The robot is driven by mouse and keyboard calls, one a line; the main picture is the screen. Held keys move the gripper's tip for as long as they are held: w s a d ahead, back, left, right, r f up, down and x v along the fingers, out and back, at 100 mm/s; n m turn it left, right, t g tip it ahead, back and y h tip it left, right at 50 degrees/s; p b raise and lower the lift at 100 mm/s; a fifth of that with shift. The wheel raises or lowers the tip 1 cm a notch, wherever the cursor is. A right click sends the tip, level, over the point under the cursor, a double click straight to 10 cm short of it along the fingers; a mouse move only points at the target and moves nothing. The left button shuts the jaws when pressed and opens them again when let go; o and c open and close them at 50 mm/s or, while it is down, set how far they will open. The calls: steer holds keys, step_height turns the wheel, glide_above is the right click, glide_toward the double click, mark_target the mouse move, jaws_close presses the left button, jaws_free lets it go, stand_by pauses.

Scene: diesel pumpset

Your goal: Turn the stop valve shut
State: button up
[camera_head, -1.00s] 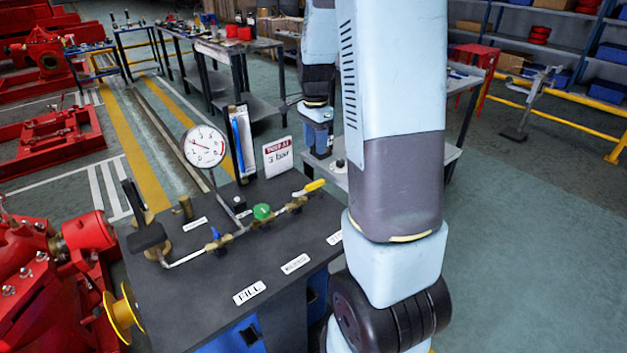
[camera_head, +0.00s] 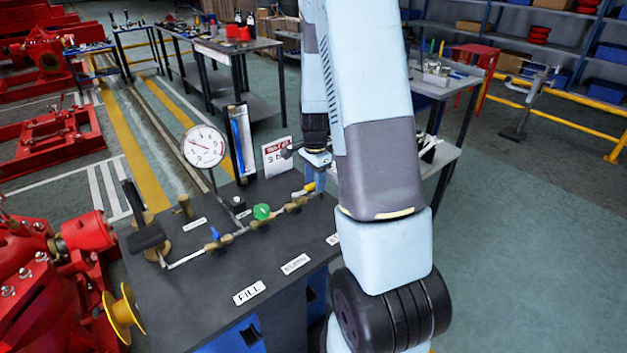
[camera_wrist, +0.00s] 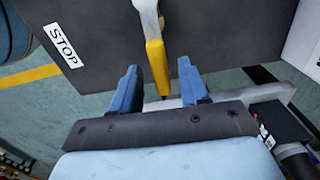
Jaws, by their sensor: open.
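The stop valve has a yellow lever (camera_head: 304,190) at the right end of the pipe run on the dark bench top. My gripper (camera_wrist: 158,72) is open and empty, one finger on each side of the lever. Whether a finger touches it I cannot tell. In the head view my gripper (camera_head: 318,172) is just right of the lever, partly hidden by my arm.
On the bench (camera_head: 220,290) stand a pressure gauge (camera_head: 203,147), a green knob (camera_head: 262,212), a blue-handled valve (camera_head: 215,235) and a 3 bar sign (camera_head: 277,157). A red pump (camera_head: 60,265) is at left. A side table (camera_head: 440,160) is behind my arm.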

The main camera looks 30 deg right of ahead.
jaws_close()
stand_by(0.5)
steer(key=shift+a, duration=0.2)
